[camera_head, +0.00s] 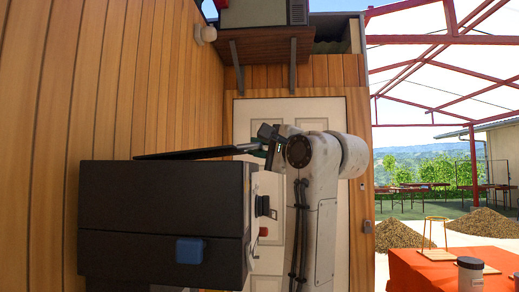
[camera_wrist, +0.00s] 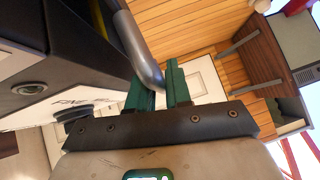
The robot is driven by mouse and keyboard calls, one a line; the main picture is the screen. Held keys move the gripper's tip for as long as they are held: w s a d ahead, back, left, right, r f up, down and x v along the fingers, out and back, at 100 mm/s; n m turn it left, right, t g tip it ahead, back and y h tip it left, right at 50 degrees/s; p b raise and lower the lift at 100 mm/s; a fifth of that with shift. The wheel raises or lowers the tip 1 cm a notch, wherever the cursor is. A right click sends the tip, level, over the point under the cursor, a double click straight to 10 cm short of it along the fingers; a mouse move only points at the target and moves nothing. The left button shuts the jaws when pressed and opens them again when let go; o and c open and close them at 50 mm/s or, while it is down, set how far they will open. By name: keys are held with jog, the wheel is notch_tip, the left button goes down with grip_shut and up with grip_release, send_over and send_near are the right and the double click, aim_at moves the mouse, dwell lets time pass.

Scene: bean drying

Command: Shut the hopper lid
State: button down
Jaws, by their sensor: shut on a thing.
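The hopper is a dark box (camera_head: 160,205) on the left in the head view. Its lid (camera_head: 190,154) shows there as a thin black plate just above the box top, tilted slightly with its right end higher. A narrow gap shows under that end. My gripper (camera_head: 268,143) is at the lid's right end. In the wrist view, the green fingers of my gripper (camera_wrist: 160,88) are closed around the end of a grey curved handle bar (camera_wrist: 139,50). The bar's tip is partly hidden between the fingers.
A wooden wall (camera_head: 120,80) stands close behind the box. An orange table (camera_head: 440,272) with a jar (camera_head: 470,274) is at the lower right.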

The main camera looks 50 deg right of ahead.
jog(key=c, duration=1.1)
grip_release()
jog(key=shift+c, duration=0.2)
jog(key=shift+s, duration=0.1)
jog(key=s+a+f+b, duration=0.1)
jog(key=s+b, duration=0.2)
jog(key=s, duration=0.7)
jog(key=shift+s+a+f, duration=0.2)
jog(key=shift+a+f, duration=0.05)
jog(key=shift+c, duration=0.3)
